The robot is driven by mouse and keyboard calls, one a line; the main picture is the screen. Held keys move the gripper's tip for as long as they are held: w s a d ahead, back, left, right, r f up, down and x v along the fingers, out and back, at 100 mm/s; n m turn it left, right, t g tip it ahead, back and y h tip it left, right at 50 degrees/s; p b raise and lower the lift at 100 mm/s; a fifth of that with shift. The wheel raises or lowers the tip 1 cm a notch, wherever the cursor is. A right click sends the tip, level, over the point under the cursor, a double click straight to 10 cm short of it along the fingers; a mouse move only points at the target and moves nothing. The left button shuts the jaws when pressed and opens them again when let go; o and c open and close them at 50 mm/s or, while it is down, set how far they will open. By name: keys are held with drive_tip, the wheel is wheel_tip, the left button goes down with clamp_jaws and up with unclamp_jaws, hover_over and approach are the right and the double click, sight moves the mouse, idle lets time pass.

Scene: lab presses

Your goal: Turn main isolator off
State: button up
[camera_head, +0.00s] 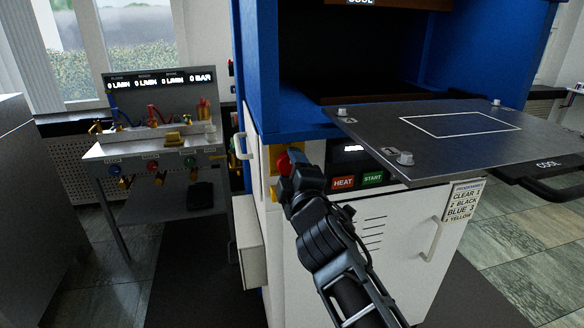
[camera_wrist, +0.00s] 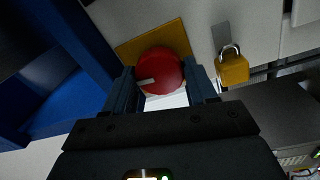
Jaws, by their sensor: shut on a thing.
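The main isolator is a red round knob (camera_wrist: 163,68) on a yellow plate (camera_wrist: 127,50), on the front of the white and blue press cabinet. A short pale mark shows on the left part of its face in the wrist view. In the head view a sliver of the red knob (camera_head: 283,163) shows beyond my gripper (camera_head: 291,174), which partly hides it. In the wrist view my gripper (camera_wrist: 162,84) has one finger on each side of the knob and is shut on it.
A yellow padlock (camera_wrist: 235,69) hangs beside the isolator. HEAT (camera_head: 343,183) and START (camera_head: 373,178) buttons sit to its right. A metal platen (camera_head: 370,130) juts out above my arm. A bench (camera_head: 150,150) with valves stands at left. A white door handle (camera_head: 432,240) is lower right.

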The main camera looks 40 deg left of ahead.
drive_tip(key=shift+n, duration=0.7)
drive_tip(key=o, duration=1.1)
drive_tip(key=shift+c, duration=0.2)
drive_tip(key=v, duration=0.7)
drive_tip(key=shift+s+d+p, duration=0.25)
drive_tip(key=shift+d+p, duration=0.05)
drive_tip(key=shift+p, duration=0.15)
